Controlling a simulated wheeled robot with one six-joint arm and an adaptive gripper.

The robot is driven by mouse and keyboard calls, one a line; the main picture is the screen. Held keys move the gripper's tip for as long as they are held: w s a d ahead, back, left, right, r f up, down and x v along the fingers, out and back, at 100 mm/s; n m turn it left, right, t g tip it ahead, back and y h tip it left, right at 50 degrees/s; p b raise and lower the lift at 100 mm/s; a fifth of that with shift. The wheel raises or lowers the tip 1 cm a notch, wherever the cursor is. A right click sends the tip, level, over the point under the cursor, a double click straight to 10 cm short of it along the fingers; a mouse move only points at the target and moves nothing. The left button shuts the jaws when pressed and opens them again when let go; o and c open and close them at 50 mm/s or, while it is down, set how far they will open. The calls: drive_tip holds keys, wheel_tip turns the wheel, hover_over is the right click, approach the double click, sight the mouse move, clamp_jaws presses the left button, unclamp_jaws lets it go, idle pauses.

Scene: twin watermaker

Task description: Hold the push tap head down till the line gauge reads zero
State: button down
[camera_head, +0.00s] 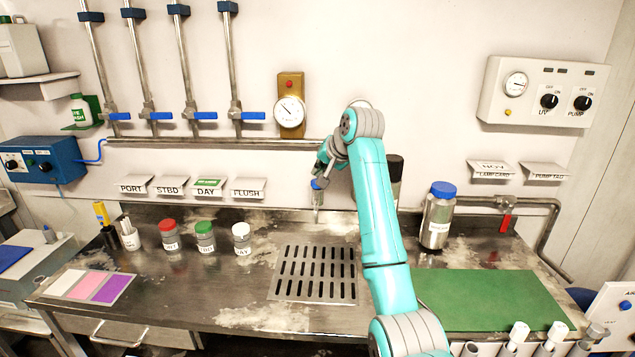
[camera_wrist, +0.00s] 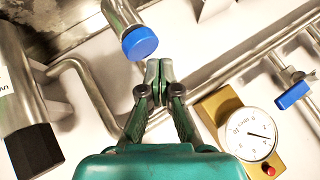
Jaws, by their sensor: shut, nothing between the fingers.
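The push tap head is a blue cap (camera_head: 319,184) on a metal spout at the back of the bench, left of my arm. In the wrist view the blue cap (camera_wrist: 139,43) is just beyond my fingertips. My gripper (camera_wrist: 153,78) is shut and empty. In the head view my gripper (camera_head: 323,166) is just above the cap; I cannot tell whether they touch. The line gauge (camera_head: 290,112) is a round white dial on a brass plate on the wall. It also shows in the wrist view (camera_wrist: 249,133); its needle is visible but the exact reading is too small to tell.
A slotted drain grate (camera_head: 315,273) lies in the bench in front of the tap. A blue-capped bottle (camera_head: 438,218) and a green mat (camera_head: 490,298) are to the right. Jars with red, green and white lids (camera_head: 205,236) stand left. Pipes with blue valves (camera_head: 206,115) line the wall.

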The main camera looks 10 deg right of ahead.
drive_tip(key=shift+r, duration=0.15)
drive_tip(key=shift+r, duration=2.4)
